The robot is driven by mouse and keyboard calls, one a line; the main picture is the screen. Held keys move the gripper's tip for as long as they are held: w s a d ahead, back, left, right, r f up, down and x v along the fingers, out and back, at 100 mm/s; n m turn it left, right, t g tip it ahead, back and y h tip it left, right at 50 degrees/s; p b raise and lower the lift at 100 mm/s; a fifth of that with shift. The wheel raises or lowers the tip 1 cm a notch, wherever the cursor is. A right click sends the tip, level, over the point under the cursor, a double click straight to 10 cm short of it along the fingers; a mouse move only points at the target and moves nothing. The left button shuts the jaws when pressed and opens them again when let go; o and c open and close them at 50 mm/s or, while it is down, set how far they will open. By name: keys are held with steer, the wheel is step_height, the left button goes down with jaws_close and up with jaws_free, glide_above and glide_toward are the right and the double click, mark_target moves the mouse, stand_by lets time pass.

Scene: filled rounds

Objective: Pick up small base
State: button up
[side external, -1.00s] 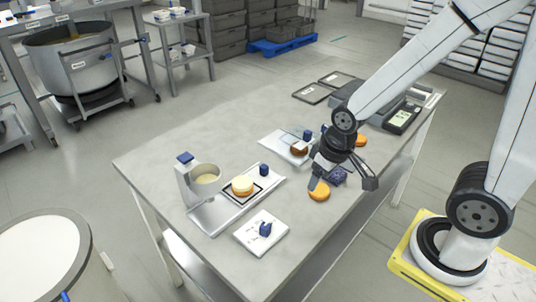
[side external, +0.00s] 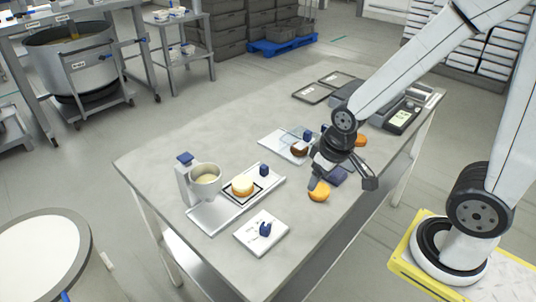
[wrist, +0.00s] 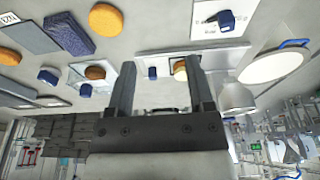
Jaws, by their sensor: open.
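A round orange-yellow base (side external: 319,191) lies on the table just below one finger of my gripper (side external: 342,182); it also shows at the top of the wrist view (wrist: 106,19). My gripper is open and empty, its fingers pointing down. Whether a finger touches the base I cannot tell. Another orange round (side external: 361,140) lies farther back, partly behind my wrist. A brownish round (side external: 299,149) sits on a white board (side external: 276,145). A pale-topped round (side external: 242,185) sits on the filler's tray (side external: 212,217). Which of these counts as small is unclear.
A dark blue pad (wrist: 68,32) lies beside the near base. A filler with a round bowl (side external: 205,182) stands at the left. A white plate with a blue knob (side external: 264,230) lies at the front. A scale (side external: 403,117) stands at the back right. The table's middle-left is clear.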

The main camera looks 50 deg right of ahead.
steer(key=shift+o, duration=0.2)
steer(key=o, duration=0.4)
steer(key=shift+w, duration=0.1)
steer(key=n+g+y, duration=0.2)
steer(key=n+g, duration=0.1)
steer(key=n, duration=1.4)
glide_above(242, 181)
steer(key=d, duration=0.1)
step_height(242, 181, down, 5)
steer(key=shift+d+r, duration=0.15)
steer(key=shift+r, duration=0.05)
steer(key=shift+n, duration=0.4)
steer(key=shift+f, duration=0.15)
steer(key=shift+a+f, duration=0.25)
steer(key=shift+f, duration=0.95)
